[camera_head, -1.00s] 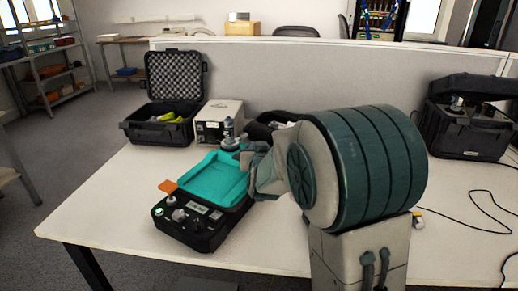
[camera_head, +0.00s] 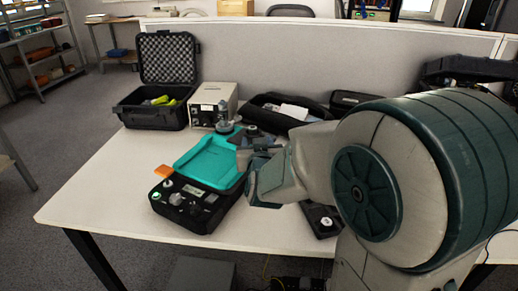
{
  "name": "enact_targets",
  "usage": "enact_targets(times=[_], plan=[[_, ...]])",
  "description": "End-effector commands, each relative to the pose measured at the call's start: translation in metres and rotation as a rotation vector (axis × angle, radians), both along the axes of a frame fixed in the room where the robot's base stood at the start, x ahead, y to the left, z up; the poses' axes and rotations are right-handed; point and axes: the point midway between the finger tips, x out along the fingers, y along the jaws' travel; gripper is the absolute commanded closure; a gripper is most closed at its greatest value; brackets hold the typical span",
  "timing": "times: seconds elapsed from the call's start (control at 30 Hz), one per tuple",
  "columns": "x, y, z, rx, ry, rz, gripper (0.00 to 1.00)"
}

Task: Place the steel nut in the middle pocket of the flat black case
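A flat black case (camera_head: 210,217) lies on the table, with a teal tray-like part (camera_head: 212,160) at its back. Several small fittings, such as a silver round one (camera_head: 174,198) and a green-topped one (camera_head: 157,196), sit in its front part. I cannot tell its middle pocket, nor pick out the steel nut for sure. My gripper (camera_head: 243,143) is at the right back edge of the teal part, seen from behind. My wrist hides much of it, so its opening and any held thing are unclear.
An open black case (camera_head: 155,115) with foam lid stands at the back left, beside a beige instrument box (camera_head: 212,104). A black bag (camera_head: 285,108) lies behind my gripper. A small black tray (camera_head: 322,220) is partly hidden by my arm. The table's left front (camera_head: 95,200) is clear.

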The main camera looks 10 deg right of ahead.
Motion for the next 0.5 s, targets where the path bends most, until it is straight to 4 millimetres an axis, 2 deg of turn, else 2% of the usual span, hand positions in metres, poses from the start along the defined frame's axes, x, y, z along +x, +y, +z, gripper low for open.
enact_targets(times=[0.1,0.2,0.5], plan=[[-0.021,0.003,0.005,0.0,-0.001,0.001,0.52],[-0.033,0.004,0.006,0.001,0.0,0.0,0.52],[-0.048,0.007,0.002,0.012,0.043,0.021,0.52]])
